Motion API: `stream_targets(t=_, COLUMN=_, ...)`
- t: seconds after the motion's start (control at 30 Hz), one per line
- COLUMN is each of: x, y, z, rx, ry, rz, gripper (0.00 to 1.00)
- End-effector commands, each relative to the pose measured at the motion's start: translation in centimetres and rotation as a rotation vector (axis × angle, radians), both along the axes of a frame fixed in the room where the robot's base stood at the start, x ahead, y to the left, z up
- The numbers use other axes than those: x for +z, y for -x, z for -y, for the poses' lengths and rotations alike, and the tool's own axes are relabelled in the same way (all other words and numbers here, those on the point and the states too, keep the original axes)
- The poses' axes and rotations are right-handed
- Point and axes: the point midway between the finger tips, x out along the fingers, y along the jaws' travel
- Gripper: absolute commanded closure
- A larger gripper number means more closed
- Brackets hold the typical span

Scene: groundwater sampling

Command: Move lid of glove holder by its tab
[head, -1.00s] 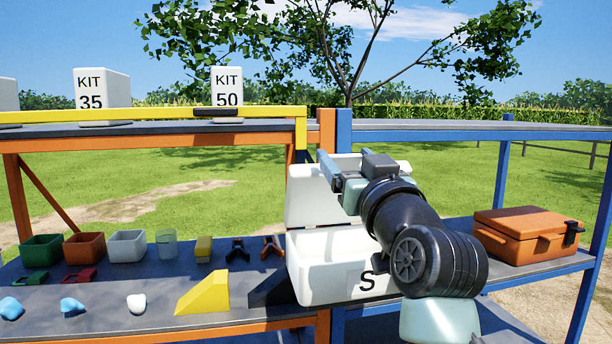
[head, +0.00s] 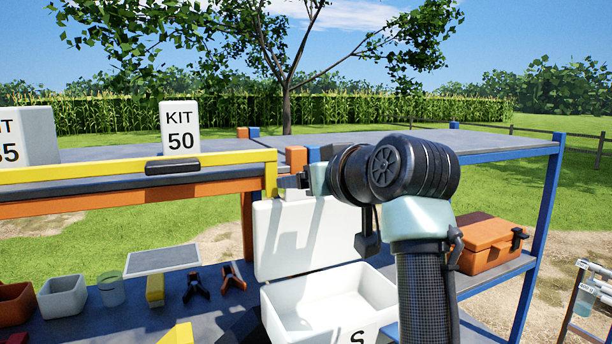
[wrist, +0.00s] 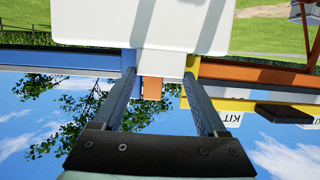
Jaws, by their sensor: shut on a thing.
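The glove holder is an open white box (head: 330,308) with an "S" on its front, standing on the lower shelf. Its white lid (head: 295,245) stands upright at the back of the box. The lid fills the top of the wrist view (wrist: 100,25). My gripper (head: 303,183) is at the lid's top edge. In the wrist view my gripper (wrist: 159,77) has its fingers on either side of the lid's white tab (wrist: 160,62) and is shut on it. In the head view my wrist hides part of the lid's right side.
A blue and orange rack frames the lid, with a yellow rail (head: 130,170) close to its left. A "KIT 50" block (head: 180,128) stands on the upper shelf. An orange case (head: 487,240) sits to the right. A pale flat panel (head: 162,259) appears above small shelf items.

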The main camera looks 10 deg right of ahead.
Motion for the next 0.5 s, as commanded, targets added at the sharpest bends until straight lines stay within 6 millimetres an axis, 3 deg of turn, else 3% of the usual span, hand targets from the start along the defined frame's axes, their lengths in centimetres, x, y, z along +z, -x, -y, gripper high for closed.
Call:
stream_targets(t=0.03, x=1.32, y=0.17, z=0.17, rx=-0.004, ry=-0.002, rz=0.029, gripper=1.00)
stream_targets(t=0.3, x=1.31, y=0.18, z=0.23, rx=-0.007, ry=-0.002, rz=0.029, gripper=1.00)
stream_targets(t=0.33, x=1.31, y=0.18, z=0.23, rx=-0.007, ry=-0.002, rz=0.029, gripper=0.22)
stream_targets(t=0.43, x=1.15, y=0.14, z=0.22, rx=-0.006, ry=-0.001, rz=0.025, gripper=0.04)
stream_targets(t=0.5, x=0.98, y=0.11, z=0.19, rx=-0.006, ry=-0.001, rz=0.021, gripper=0.00)
